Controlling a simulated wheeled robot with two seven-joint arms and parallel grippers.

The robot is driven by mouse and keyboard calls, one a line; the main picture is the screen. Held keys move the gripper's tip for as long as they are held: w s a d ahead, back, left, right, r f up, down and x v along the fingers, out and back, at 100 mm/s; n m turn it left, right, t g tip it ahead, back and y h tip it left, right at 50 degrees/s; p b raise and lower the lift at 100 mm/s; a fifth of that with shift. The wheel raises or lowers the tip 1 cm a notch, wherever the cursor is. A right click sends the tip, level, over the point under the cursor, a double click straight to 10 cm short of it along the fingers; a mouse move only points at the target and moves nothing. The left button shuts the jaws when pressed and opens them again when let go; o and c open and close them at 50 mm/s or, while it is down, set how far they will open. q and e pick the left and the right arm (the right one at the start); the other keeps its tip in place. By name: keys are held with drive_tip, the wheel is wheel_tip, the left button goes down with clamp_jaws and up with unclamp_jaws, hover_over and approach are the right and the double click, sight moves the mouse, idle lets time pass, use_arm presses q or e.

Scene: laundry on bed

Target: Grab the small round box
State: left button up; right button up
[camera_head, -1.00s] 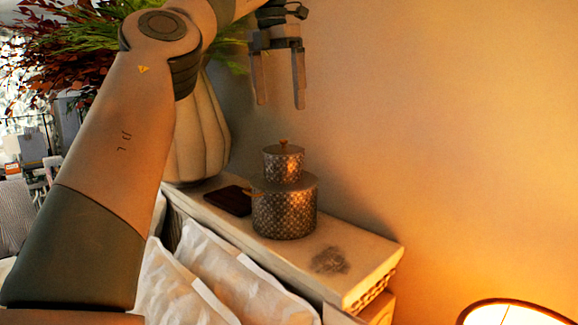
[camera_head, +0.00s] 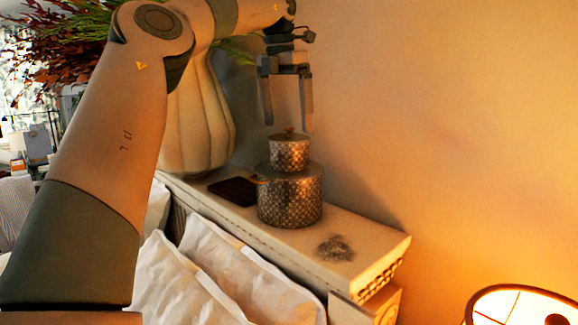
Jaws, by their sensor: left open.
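The small round box (camera_head: 289,153) is patterned grey metal with a lid and a small brown knob. It sits on top of a larger round box (camera_head: 290,200) of the same pattern, on the ledge behind the bed. My left gripper (camera_head: 288,127) is open and points down just above the small box. Its two fingers are apart, one toward each side of the knob, with their tips around the height of the lid. I cannot tell whether the fingers touch the box. My right gripper is not in view.
The ledge (camera_head: 372,245) has a dark smudge at its right end. A dark flat object (camera_head: 233,191) lies left of the boxes. A large ribbed vase (camera_head: 200,125) with plants stands behind my arm. White pillows (camera_head: 235,270) lean in front, and a lit lamp (camera_head: 520,306) is at lower right.

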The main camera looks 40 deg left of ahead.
sight(288, 128)
use_arm(q)
drive_tip(key=shift+w+f, duration=0.1)
drive_tip(key=shift+f, duration=0.8)
drive_tip(key=shift+w+f, duration=0.1)
drive_tip(key=shift+f, duration=0.9)
drive_tip(key=shift+p, duration=0.3)
